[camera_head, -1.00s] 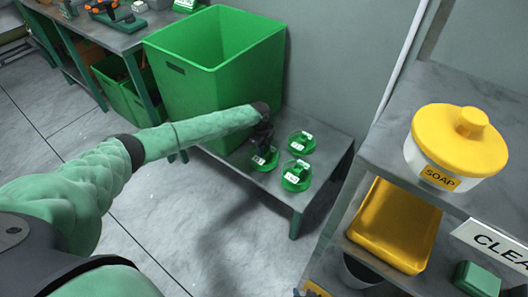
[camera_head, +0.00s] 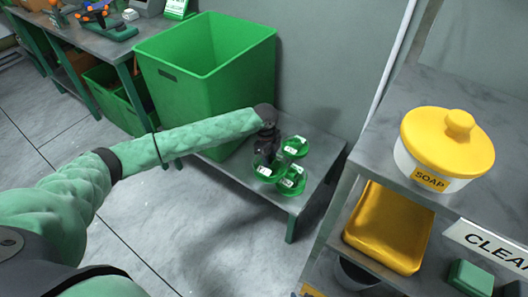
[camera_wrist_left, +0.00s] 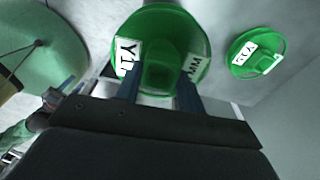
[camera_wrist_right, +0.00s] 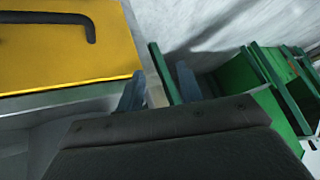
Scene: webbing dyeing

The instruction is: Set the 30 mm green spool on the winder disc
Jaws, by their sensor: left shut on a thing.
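My left gripper (camera_head: 267,138) is shut on a green spool (camera_head: 267,168) over the low grey table. In the left wrist view this spool (camera_wrist_left: 160,75) sits between the two fingers, with white labels on both sides of its hub. Two other green spools stand close by, one behind (camera_head: 295,147) and one in front to the right (camera_head: 291,181). The labels are too small or turned to read a size. My right gripper (camera_wrist_right: 160,82) is open and empty in its wrist view, and outside the head view. I cannot make out the winder disc.
At right, a shelf holds a soap tub (camera_head: 440,150), a yellow tray (camera_head: 388,228) and a green block (camera_head: 470,277). A workbench (camera_head: 150,25) with tools stands far left.

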